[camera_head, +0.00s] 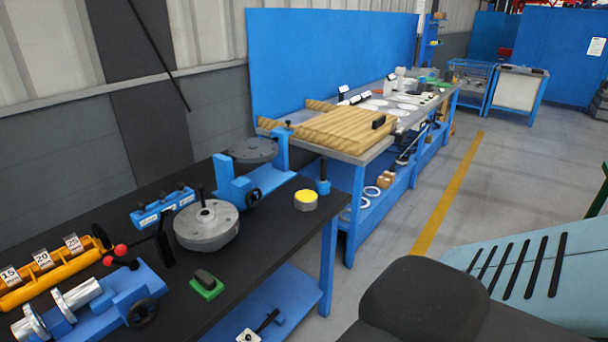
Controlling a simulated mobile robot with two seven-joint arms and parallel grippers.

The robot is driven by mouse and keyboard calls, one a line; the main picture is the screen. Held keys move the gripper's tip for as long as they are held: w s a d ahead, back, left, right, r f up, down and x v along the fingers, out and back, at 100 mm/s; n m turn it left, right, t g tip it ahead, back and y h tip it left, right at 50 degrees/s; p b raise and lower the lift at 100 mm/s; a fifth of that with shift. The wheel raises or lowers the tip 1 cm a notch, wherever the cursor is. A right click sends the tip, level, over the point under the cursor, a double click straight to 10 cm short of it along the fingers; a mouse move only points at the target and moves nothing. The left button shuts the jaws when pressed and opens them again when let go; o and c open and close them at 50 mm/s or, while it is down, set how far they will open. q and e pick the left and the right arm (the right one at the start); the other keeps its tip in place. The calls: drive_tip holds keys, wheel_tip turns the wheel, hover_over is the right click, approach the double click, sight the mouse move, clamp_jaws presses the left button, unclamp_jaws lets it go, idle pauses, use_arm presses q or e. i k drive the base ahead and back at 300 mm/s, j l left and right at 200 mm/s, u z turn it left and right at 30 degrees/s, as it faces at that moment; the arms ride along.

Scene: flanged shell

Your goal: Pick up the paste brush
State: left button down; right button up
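No thing in view can be told for certain as the paste brush. A small green block with a dark grip on top (206,284) lies near the front edge of the bench. The flanged grey metal shell (206,226) sits mid-bench with a dark stem upright in its centre. Neither of my grippers is in view.
The black bench top (262,236) is bare between the shell and the tin. A blue stand with a round plate (252,150) is behind. A blue clamp fixture (120,298) and yellow rack (50,264) fill the left. A second bench (356,158) carries wooden boards.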

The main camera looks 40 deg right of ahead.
sight(324, 160)
drive_tip(key=l+u, duration=0.35)
drive_tip(key=l, duration=0.55)
drive_tip(key=l+u, duration=0.3)
drive_tip(key=l, duration=1.3)
drive_tip(key=k+l, duration=0.1)
drive_tip(key=l, duration=0.6)
drive_tip(key=l+u, duration=0.1)
drive_tip(key=l, duration=0.6)
drive_tip(key=k+l, duration=0.1)
drive_tip(key=l, duration=0.6)
